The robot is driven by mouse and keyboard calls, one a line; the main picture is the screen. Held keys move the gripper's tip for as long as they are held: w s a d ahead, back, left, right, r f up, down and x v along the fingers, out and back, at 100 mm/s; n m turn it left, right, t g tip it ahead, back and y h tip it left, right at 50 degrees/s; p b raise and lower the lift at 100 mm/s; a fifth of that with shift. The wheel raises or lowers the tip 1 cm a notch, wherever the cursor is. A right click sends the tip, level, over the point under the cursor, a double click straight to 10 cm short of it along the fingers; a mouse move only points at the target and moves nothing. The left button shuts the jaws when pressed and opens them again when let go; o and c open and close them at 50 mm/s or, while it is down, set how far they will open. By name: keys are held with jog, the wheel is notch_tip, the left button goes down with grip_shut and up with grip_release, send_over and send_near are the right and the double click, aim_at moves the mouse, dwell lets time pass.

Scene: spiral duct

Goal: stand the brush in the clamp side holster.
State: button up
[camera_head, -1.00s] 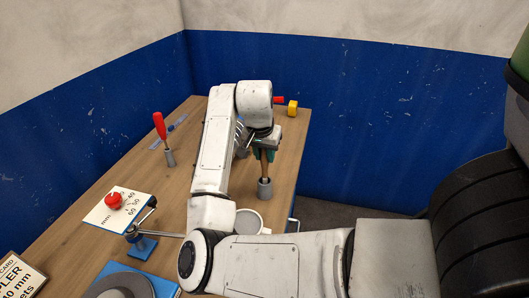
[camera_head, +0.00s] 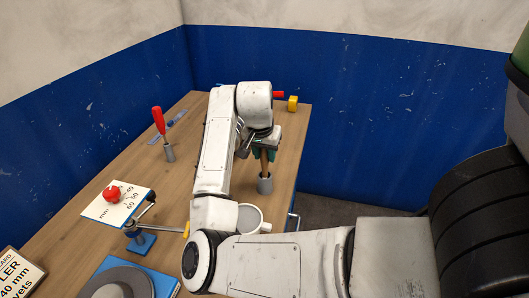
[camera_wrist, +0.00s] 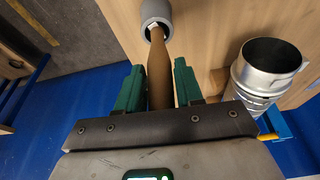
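The brush (camera_head: 264,158) has a brown wooden handle and points down, roughly upright, over a grey cup-shaped holster (camera_head: 265,182) near the table's right edge. In the wrist view the brush handle (camera_wrist: 161,72) runs between the green fingers to a pale ferrule at the mouth of the grey holster (camera_wrist: 155,12). Its bristles are hidden, apparently inside the cup; the depth cannot be told. My gripper (camera_wrist: 160,85) is shut on the handle, one finger against each side. In the head view my gripper (camera_head: 264,146) is partly hidden by my arm.
A second grey holster (camera_head: 169,152) holds a red-handled tool (camera_head: 159,121) at left. A blue-based lever device (camera_head: 141,242) and a plate with a red knob (camera_head: 112,194) are nearer. Wood between the holsters is clear.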

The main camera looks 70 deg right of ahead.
jog(key=o, duration=0.4)
jog(key=shift+r, duration=0.1)
jog(key=b+v, duration=0.1)
jog(key=v, duration=0.9)
jog(key=shift+a+r, duration=0.1)
jog(key=shift+r, duration=0.25)
